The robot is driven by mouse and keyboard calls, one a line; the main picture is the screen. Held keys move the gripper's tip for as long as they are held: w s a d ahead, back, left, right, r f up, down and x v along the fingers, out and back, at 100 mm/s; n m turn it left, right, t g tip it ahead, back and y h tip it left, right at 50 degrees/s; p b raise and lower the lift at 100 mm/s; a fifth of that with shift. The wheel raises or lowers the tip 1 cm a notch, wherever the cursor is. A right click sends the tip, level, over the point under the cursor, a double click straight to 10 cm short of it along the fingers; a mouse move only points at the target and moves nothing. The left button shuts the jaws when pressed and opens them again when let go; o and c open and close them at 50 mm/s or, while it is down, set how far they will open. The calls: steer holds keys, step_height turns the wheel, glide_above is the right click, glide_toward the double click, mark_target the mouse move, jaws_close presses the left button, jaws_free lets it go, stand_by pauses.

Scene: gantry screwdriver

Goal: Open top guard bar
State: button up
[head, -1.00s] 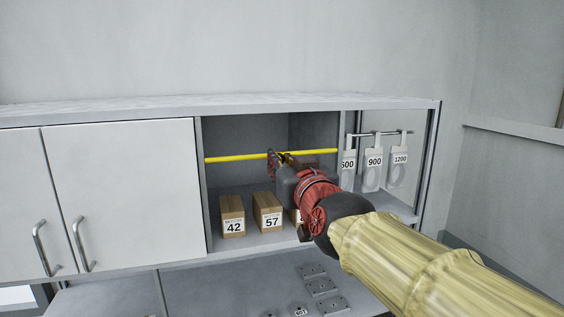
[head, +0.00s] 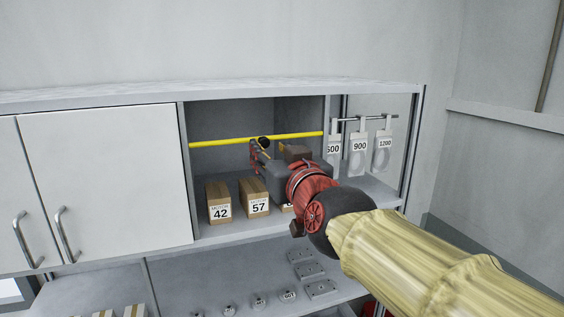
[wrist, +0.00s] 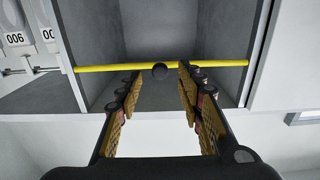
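The yellow guard bar (head: 222,142) runs level across the front of the open cabinet bay, from one side to the other. The fingers hold nothing. I cannot tell whether the right fingertip touches the bar.
Boxes marked 42 (head: 218,203) and 57 (head: 255,197) stand on the bay floor, with another partly hidden by my gripper. Numbered tags, including 900 (head: 358,150), hang from a rail at right. White cabinet doors (head: 105,180) are shut at left. Several blocks lie on the lower shelf.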

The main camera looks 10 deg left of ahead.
steer(key=v, duration=0.8)
steer(key=shift+s+d, duration=0.15)
steer(key=shift+s, duration=0.2)
steer(key=s+d+f+g+h+b, duration=0.1)
steer(key=s+f+g, duration=0.25)
steer(key=f, duration=0.75)
steer(key=s+f+g+h+b, duration=0.1)
steer(key=s+f+g+b, duration=0.2)
steer(key=f, duration=0.8)
steer(key=s+d+f+m+g+h+b, duration=0.1)
steer(key=s+d+f+b, duration=0.3)
steer(key=d+f, duration=0.5)
steer(key=s+d+f+m+g+h+b, duration=0.1)
steer(key=s+d+f+m+h+b, duration=0.2)
steer(key=d+f+b, duration=0.4)
steer(key=s+d+f+m+g+h+b, duration=0.1)
steer(key=d+f+b, duration=0.5)
steer(key=d+f, duration=0.6)
steer(key=s+f+m+h, duration=0.1)
steer(key=s+f+h, duration=0.1)
steer(key=f, duration=0.4)
steer(key=shift+s+d+f+h+b, duration=0.15)
steer(key=shift+s+f+h+b, duration=0.2)
steer(key=shift+s, duration=0.5)
